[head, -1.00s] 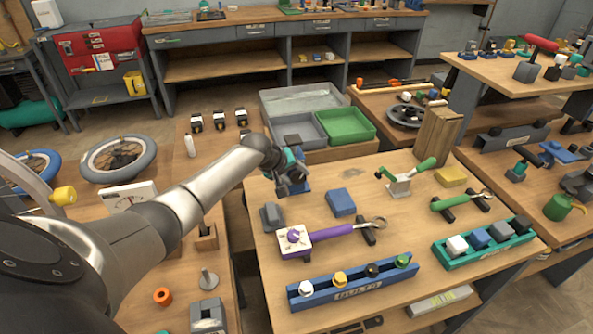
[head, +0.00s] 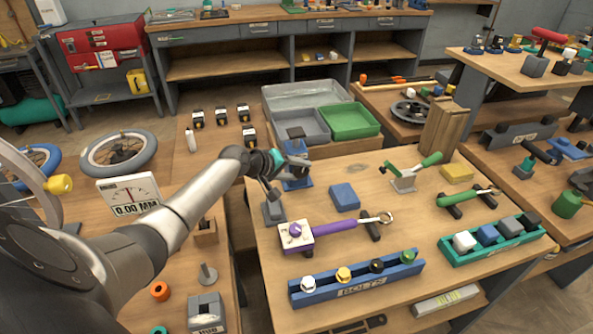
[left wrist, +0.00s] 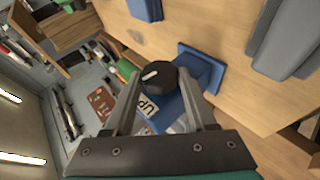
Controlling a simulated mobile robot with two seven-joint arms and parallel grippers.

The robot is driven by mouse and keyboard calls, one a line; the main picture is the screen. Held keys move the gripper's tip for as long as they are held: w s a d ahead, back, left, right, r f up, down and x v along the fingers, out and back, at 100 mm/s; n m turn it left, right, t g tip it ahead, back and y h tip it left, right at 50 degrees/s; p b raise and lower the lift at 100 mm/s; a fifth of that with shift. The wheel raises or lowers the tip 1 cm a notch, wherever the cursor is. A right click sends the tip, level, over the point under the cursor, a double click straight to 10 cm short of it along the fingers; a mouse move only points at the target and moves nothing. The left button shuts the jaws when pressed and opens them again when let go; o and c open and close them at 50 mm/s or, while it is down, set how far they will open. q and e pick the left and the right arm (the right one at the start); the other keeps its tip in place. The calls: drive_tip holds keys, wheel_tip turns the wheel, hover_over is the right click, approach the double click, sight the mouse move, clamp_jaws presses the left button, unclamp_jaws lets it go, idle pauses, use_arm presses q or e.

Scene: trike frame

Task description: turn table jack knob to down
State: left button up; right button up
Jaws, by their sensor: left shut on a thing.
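In the left wrist view, the fingers of the left gripper (left wrist: 160,78) are closed on the sides of a round black knob (left wrist: 157,73). The knob has a white pointer line. Beside it, a white label reading UP (left wrist: 147,105) shows on the blue jack (left wrist: 172,108). Any other label is hidden or unreadable. My right gripper is not in view.
A grey block (head: 273,212) and a purple-handled tool (head: 335,225) are near the jack. A blue block (head: 344,196) lies to its right. Grey and green bins (head: 350,121) stand behind. A gauge reading 0.00 MM (head: 128,195) is on the left bench.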

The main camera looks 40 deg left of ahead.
use_arm(q)
drive_tip(key=o, duration=1.4)
drive_tip(key=shift+c, duration=0.2)
drive_tip(key=p+v, duration=0.4)
drive_tip(key=v, duration=1.1)
drive_tip(key=shift+p, duration=0.35)
drive_tip(key=shift+s, duration=0.15)
